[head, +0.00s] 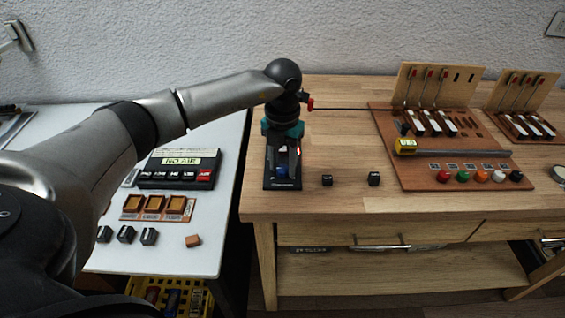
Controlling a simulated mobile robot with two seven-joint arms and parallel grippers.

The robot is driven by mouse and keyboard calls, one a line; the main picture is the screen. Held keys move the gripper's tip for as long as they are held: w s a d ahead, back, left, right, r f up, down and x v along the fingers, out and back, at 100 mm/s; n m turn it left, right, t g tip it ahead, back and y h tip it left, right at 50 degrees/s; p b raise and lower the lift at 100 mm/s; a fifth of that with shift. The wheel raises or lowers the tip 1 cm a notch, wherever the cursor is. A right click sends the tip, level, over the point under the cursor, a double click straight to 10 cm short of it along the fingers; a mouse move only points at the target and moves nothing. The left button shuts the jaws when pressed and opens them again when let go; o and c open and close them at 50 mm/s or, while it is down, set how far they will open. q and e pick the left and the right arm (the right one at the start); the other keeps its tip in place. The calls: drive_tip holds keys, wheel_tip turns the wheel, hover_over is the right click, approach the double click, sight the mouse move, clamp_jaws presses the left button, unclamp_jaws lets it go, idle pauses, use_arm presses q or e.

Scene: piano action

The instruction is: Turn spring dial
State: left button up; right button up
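My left arm comes in from the left and reaches over the left end of the wooden bench. Its gripper (283,163) points down over a small black stand (283,185) with a pale label on its front edge. A blue part (282,172) shows low on this stand, between or just behind the dark fingers. The gripper covers most of the stand, so I cannot make out a dial or tell whether the fingers touch anything. A red-ended thin dark rod (350,108) runs right from beside the gripper. My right gripper is out of view.
Two small black blocks (326,180) (374,179) sit right of the stand. A brown board (430,176) with key levers, a yellow tape measure (406,146) and coloured knobs stands further right. A white table (215,240) with a "NO AIR" panel (178,168) is left, across a gap.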

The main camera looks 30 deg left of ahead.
sight(283, 168)
use_arm(q)
drive_tip(key=o, duration=0.3)
wheel_tip(283, 168, up, 15)
drive_tip(key=p, duration=0.2)
drive_tip(key=shift+r, duration=0.15)
idle(0.8)
